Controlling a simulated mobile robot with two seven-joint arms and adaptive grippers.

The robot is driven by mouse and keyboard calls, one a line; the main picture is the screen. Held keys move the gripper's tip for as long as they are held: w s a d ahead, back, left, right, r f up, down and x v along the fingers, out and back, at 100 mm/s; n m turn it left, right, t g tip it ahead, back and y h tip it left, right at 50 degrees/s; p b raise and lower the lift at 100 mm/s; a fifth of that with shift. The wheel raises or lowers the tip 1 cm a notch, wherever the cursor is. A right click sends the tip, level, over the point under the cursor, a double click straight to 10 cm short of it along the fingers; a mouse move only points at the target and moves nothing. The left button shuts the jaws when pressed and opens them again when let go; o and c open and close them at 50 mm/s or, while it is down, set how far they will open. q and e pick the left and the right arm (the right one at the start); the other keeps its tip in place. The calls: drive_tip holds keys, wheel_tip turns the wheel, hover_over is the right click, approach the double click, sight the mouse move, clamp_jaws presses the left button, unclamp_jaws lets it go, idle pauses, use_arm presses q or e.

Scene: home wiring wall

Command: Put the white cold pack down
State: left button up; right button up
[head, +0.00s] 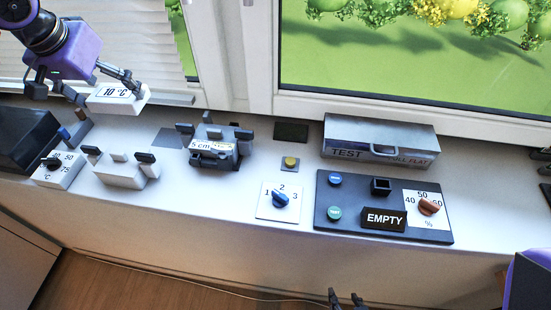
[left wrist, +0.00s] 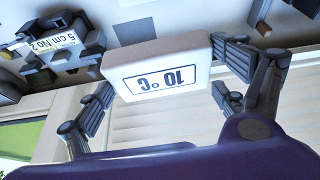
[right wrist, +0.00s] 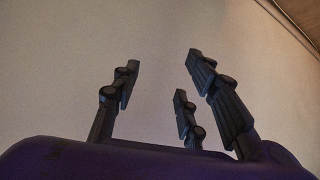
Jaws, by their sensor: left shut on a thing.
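The white cold pack (head: 117,97) is a small white block with a "10 °C" label on its face. My left gripper (head: 104,92) is shut on it and holds it up near the window, above the back left of the sill. In the left wrist view the cold pack (left wrist: 158,66) sits between the fingers of my left gripper (left wrist: 165,75), with its label upside down. My right gripper (right wrist: 165,95) is open and empty in the right wrist view, in front of a plain wall. Its fingertips (head: 346,300) show at the bottom edge of the head view.
On the white sill (head: 240,200) stand a temperature dial (head: 58,168), a white holder (head: 120,168), a grey "5 cm" fixture (head: 212,148), a yellow button (head: 290,162), a blue 1-2-3 knob (head: 280,199), a dark panel with an "EMPTY" sign (head: 384,219) and a grey TEST box (head: 380,138). A black box (head: 22,138) is at far left.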

sight(108, 88)
use_arm(q)
drive_tip(key=a+r, duration=0.1)
drive_tip(key=w+a+r, duration=0.1)
drive_tip(key=r, duration=0.1)
drive_tip(key=shift+a, duration=0.3)
wheel_tip(108, 88, down, 18)
drive_tip(key=shift+r+b, duration=0.1)
drive_tip(key=shift+b, duration=0.45)
drive_tip(key=o, duration=1.2)
drive_tip(key=shift+f, duration=0.25)
drive_tip(key=shift+c, duration=0.2)
